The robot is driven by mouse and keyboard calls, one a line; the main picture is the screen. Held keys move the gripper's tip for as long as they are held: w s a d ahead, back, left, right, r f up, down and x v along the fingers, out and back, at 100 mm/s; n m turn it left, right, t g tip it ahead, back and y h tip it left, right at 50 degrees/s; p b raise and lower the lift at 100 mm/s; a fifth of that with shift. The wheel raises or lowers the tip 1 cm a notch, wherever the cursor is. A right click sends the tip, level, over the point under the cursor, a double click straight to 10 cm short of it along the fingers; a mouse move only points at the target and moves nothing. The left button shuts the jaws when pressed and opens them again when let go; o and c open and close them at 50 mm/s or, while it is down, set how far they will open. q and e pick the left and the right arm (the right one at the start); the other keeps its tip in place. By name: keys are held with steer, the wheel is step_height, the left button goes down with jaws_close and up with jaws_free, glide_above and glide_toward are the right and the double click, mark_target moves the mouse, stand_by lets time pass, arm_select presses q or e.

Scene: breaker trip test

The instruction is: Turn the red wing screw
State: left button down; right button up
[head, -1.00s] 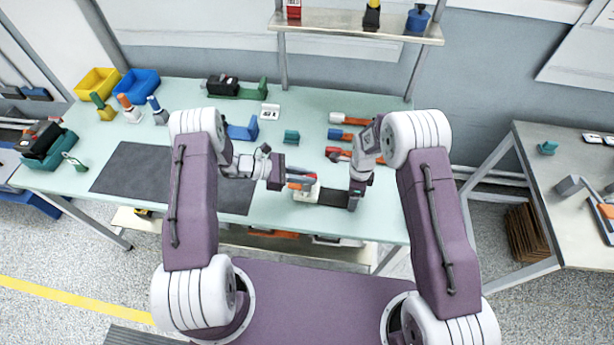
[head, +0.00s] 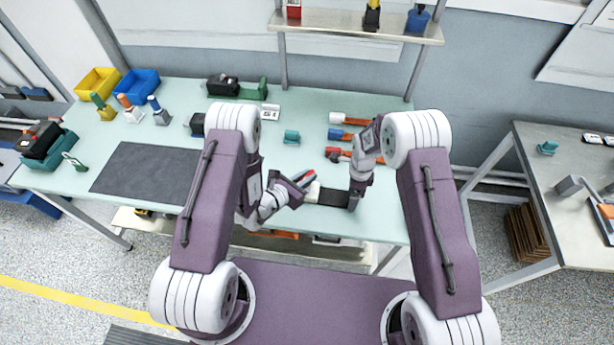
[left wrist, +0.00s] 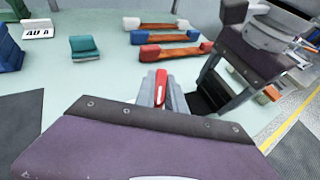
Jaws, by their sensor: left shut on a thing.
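The red wing screw (head: 309,175) shows as a small red piece at my left gripper's tips. It also shows in the left wrist view (left wrist: 161,86), upright between the fingers. My left gripper (head: 303,182) is shut on it, with its arm bent in from the left. Beside it on the table is a pale block (head: 312,191) with a dark part (head: 333,197) on its right. My right gripper (head: 355,194) points down at the right end of that dark part. Its fingertips are too small to tell whether they are shut. The screw's lower end is hidden.
Bars with white (head: 337,118), blue (head: 336,134) and red (head: 333,153) ends lie behind the grippers. A teal block (head: 291,137) stands left of them. A dark mat (head: 146,170) covers the table's left part. A shelf (head: 340,22) stands over the back edge.

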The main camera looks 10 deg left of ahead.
mark_target(307, 176)
arm_select(q)
steer(key=shift+d+n+t+y, duration=0.1)
steer(key=shift+n+t+y, duration=0.2)
steer(key=shift+n+y, duration=0.25)
steer(key=c, duration=1.4)
jaws_free()
steer(key=shift+r, duration=0.1)
step_height(307, 176, up, 10)
steer(key=shift+f, duration=0.1)
